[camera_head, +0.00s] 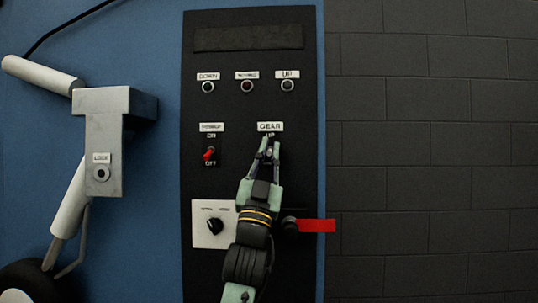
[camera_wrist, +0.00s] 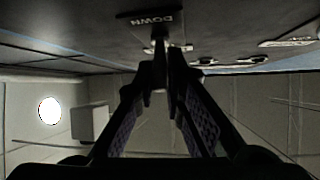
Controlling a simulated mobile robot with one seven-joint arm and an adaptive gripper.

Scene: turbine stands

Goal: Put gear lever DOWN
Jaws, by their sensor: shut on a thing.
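The gear lever (camera_wrist: 158,36) is mostly hidden by my fingers; a small pale part of it shows between the fingertips in the wrist view. My gripper (camera_head: 268,149) is shut on the lever at the black panel (camera_head: 228,120), just below the GEAR label (camera_head: 270,127). I cannot tell the lever's exact tilt.
A red power switch (camera_head: 209,153) sits left of my gripper. A black rotary knob (camera_head: 215,226) on a white plate is lower left. A red handle (camera_head: 316,226) juts out at lower right. Landing gear (camera_head: 104,140) stands at left; a grey block wall (camera_head: 430,150) at right.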

